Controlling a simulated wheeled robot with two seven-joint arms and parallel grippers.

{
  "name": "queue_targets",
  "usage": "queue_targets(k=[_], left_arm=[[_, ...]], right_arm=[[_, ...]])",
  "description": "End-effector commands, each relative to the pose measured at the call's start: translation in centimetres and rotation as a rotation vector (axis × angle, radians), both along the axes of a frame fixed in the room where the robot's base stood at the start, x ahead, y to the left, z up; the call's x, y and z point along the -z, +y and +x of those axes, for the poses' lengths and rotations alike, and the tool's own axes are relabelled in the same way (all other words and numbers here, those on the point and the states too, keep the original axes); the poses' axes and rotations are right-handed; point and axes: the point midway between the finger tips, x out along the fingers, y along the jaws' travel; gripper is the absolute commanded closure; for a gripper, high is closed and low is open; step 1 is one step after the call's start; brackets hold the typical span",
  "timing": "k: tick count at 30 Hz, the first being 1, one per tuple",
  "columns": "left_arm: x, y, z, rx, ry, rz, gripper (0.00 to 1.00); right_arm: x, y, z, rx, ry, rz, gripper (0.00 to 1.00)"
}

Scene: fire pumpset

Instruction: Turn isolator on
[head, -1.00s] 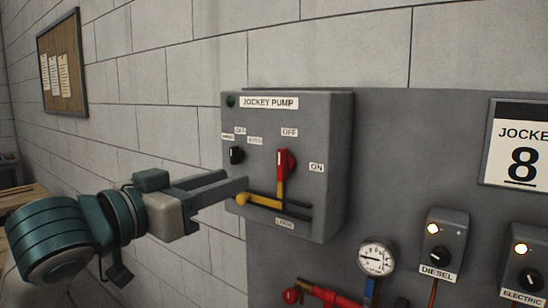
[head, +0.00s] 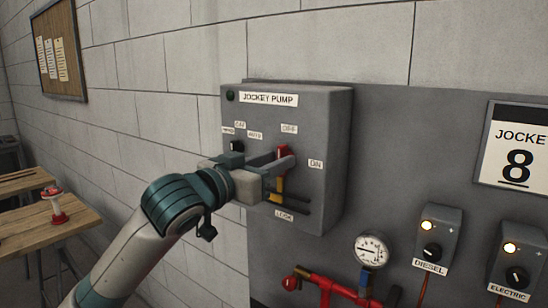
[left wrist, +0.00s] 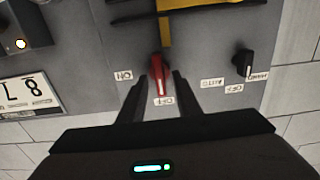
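The grey jockey pump box (head: 335,130) is on the panel. Its red isolator handle (head: 282,151) points up at the OFF label, and shows in the left wrist view (left wrist: 157,75) too. My left gripper (head: 285,164) is at the handle; in the left wrist view its fingers (left wrist: 158,88) stand apart on either side of the red handle, with small gaps. Yellow parts (head: 281,184) show below the handle, by the dark slot (head: 292,206) above the LOCK label (head: 284,215). My gripper hides part of them. My right gripper is not in view.
A small black selector knob (head: 236,146) sits left of the handle. The ON label (head: 316,163) is to its right. A pressure gauge (head: 371,250), red pipework (head: 325,284) and the diesel switch box (head: 440,232) are lower right. A wooden table (head: 45,225) stands at left.

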Motion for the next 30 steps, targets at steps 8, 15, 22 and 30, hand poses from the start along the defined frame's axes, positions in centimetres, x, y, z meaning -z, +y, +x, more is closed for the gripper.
queue_targets(k=[8,15,22,30], left_arm=[[0.02,-0.05,0.07,0.0,0.0,0.0,0.7],[0.0,-0.04,0.06,0.0,0.0,0.0,1.0],[-0.02,-0.04,0.05,0.0,-0.007,0.01,1.0],[-0.12,-0.07,0.03,0.0,-0.059,0.078,1.0]], right_arm=[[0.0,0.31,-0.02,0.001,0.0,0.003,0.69],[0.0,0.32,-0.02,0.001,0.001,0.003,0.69],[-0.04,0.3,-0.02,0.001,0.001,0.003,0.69],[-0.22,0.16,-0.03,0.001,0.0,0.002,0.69]])
